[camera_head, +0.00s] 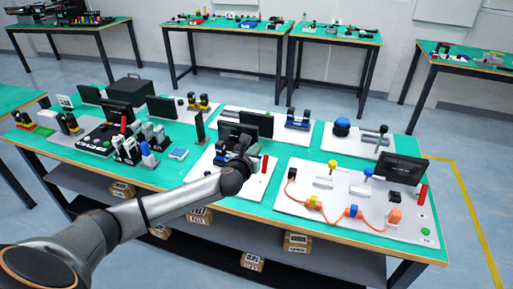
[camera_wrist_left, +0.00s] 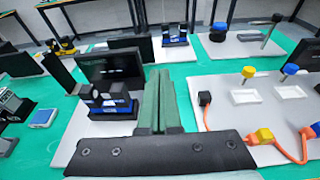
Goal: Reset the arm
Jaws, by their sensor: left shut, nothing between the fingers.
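My left arm reaches in from the left in the head view, and its gripper (camera_head: 243,150) is over the middle white board (camera_head: 254,186). In the left wrist view my left gripper (camera_wrist_left: 160,76) shows two green fingers pressed together, with nothing between them. Beyond and left of the fingers are a black and blue device (camera_wrist_left: 112,102) and a dark screen (camera_wrist_left: 108,66). Whether the fingers touch anything is hard to tell. My right gripper does not show.
The right-hand board (camera_head: 300,207) carries an orange cable (camera_head: 333,220), coloured knobs and a black screen (camera_head: 402,169). More screens and small devices crowd the left of the green table. Cardboard boxes (camera_head: 299,242) lie on the shelf below. Other tables stand behind.

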